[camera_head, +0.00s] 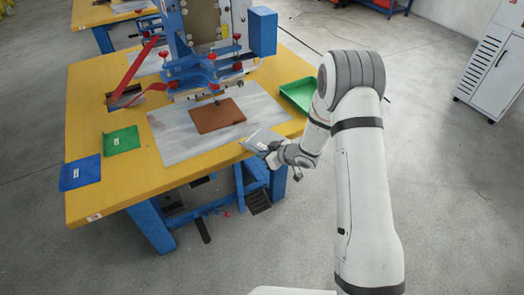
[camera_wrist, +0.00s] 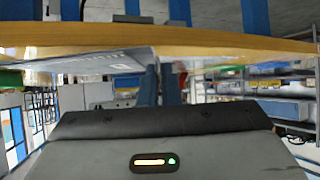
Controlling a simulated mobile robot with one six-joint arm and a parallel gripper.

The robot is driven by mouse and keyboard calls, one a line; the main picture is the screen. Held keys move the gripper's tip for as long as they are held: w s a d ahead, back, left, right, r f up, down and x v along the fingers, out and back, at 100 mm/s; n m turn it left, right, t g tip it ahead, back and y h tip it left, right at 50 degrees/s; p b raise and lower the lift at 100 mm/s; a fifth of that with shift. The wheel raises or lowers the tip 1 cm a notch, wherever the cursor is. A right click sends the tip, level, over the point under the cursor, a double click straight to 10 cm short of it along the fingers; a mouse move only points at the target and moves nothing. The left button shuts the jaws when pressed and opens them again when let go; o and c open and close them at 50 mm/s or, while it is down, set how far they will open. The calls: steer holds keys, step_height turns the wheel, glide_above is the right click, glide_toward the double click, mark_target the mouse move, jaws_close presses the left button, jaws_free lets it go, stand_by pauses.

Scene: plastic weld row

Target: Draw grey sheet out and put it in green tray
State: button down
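A large grey sheet (camera_head: 175,140) lies flat on the yellow table under the welding press. A brown sheet (camera_head: 217,115) lies on top of it and hides its middle. A green tray (camera_head: 299,93) is at the table's right edge, partly hidden behind my arm. My gripper (camera_head: 258,142) is at the table's front right edge, beside the grey sheet's near right corner. A small pale piece shows at its tip; I cannot tell if it is a finger or something held.
The blue press (camera_head: 205,70) with red clamps stands over the back of the yellow table (camera_head: 115,180). A labelled green piece (camera_head: 121,140) and a labelled blue piece (camera_head: 80,172) lie at the left. The table's front left is bare. A white cabinet (camera_head: 492,65) stands far right.

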steer(key=s+d+b, duration=0.1)
steer(key=s+d, duration=0.7)
steer(key=s, duration=0.3)
steer(key=shift+s, duration=0.25)
stand_by(0.3)
